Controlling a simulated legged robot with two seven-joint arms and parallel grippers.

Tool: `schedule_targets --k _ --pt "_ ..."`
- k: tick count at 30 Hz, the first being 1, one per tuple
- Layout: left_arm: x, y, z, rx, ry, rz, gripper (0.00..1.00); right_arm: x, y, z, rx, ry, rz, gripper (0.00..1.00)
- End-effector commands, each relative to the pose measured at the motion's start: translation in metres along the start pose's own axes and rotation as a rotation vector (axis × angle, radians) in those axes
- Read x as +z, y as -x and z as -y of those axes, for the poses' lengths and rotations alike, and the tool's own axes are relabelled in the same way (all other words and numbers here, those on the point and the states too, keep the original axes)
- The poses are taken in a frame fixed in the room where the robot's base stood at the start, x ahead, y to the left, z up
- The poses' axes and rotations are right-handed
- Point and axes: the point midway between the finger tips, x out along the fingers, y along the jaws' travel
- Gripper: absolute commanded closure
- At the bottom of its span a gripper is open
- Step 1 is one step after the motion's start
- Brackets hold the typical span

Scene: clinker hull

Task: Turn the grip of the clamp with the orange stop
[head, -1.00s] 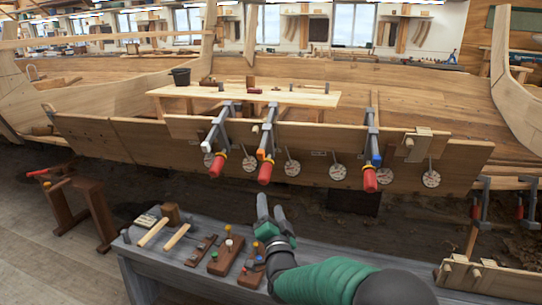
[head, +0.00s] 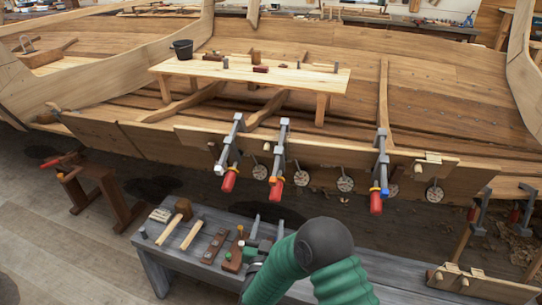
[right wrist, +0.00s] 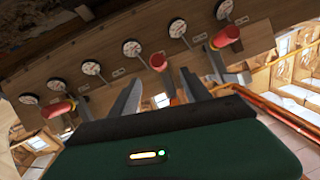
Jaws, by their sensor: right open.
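Three bar clamps with red grips hang along the hull's lower plank. The middle clamp (head: 279,150) shows a small orange part near its lower end, and its red grip (head: 275,190) points down. The left clamp (head: 230,145) has a pale stop and the right clamp (head: 381,160) a blue one. My right gripper (head: 268,226) is open and empty, below the middle grip and apart from it. In the right wrist view, the middle red grip (right wrist: 157,62) appears between the open fingers (right wrist: 160,95), beyond them. My left gripper is out of view.
A grey bench (head: 150,250) stands below my right arm, with a mallet (head: 183,207), chisels and small blocks on it. Round paper discs (head: 345,184) hang along the plank. A wooden trestle (head: 100,195) stands at left. Open space lies between bench and hull.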

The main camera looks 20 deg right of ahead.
Motion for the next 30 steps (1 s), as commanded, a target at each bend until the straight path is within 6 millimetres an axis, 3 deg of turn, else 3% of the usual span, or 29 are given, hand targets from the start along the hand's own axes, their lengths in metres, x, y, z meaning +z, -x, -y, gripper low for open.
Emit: schedule_targets --k 1,5,21,25,30 --pt "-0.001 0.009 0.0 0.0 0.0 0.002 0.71 -0.004 0.004 -0.001 0.009 0.022 0.003 0.44" --pt "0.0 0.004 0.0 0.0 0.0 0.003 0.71 0.002 -0.003 -0.004 0.016 0.037 0.002 0.44" --pt "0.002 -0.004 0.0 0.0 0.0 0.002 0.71 0.003 -0.134 -0.005 0.014 0.032 0.001 0.44" --pt "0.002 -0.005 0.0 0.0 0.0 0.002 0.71 0.003 -0.155 -0.005 0.014 0.032 0.002 0.44" --pt "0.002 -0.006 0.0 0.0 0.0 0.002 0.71 0.002 -0.165 -0.004 0.012 0.033 0.003 0.44"
